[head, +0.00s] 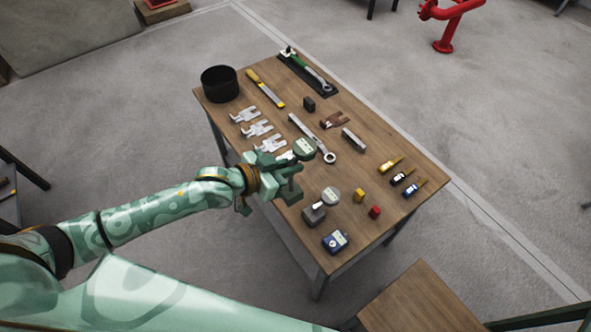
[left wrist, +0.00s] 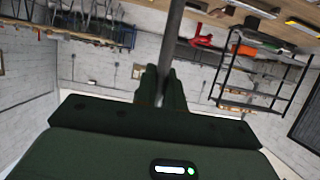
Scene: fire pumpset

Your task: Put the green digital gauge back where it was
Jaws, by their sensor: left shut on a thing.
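The green digital gauge (head: 304,147), a round dark green head with a pale display, is up at the far end of my left gripper (head: 291,168), over the left part of the table. In the left wrist view a thin grey stem (left wrist: 171,45) runs up from between the two fingers of the left gripper (left wrist: 161,90). The fingers are shut on this stem. The gauge head is not seen in that view. My right gripper is in neither view.
Bare wood shows between the tools and at the right edge.

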